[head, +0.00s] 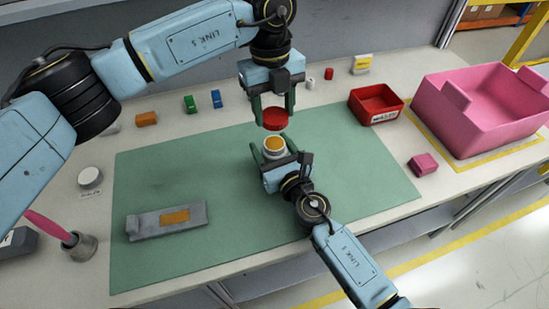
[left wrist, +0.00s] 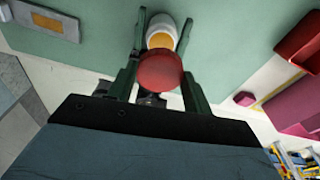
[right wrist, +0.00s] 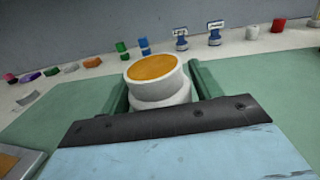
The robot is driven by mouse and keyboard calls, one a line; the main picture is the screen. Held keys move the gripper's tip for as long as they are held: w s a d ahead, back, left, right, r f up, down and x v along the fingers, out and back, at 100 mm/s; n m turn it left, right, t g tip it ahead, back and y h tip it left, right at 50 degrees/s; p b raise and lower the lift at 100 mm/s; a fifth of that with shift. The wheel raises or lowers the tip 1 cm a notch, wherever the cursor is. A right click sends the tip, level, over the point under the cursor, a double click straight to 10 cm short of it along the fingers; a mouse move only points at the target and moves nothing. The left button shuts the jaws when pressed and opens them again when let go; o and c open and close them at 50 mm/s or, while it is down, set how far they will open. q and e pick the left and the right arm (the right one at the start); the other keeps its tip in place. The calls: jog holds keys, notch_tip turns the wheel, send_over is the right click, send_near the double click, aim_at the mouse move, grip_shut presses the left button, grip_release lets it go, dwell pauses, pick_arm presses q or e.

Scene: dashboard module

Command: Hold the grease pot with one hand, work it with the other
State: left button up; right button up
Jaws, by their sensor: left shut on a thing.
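The grease pot (head: 274,142) is a white round jar, open at the top, with orange grease showing inside. It stands between the fingers of my right gripper (head: 276,155), which is shut on its sides over the green mat; I cannot tell whether its base touches the mat. In the right wrist view the pot (right wrist: 160,88) fills the space between the fingers. The red lid (head: 275,118) is off the pot, held just above it by my left gripper (head: 276,112), which is shut on it. In the left wrist view the lid (left wrist: 160,70) partly covers the pot (left wrist: 162,32).
On the green mat (head: 200,240) lies a grey block with an orange patch (head: 167,221). A red bin (head: 376,104), a pink crate (head: 480,110) and a pink block (head: 423,164) are at right. Small coloured items line the back. A cup with a pink-handled brush (head: 78,243) is at left.

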jog(key=c, duration=1.1)
pick_arm(q)
send_over(275, 143)
jog(key=shift+w+a+f, duration=0.1)
jog(key=shift+w+f, duration=0.05)
jog(key=shift+f, duration=2.35)
pick_arm(e)
jog(key=shift+o, duration=0.2)
pick_arm(q)
jog(key=shift+f, duration=0.1)
jog(key=shift+f, duration=0.8)
jog(key=shift+f, duration=0.55)
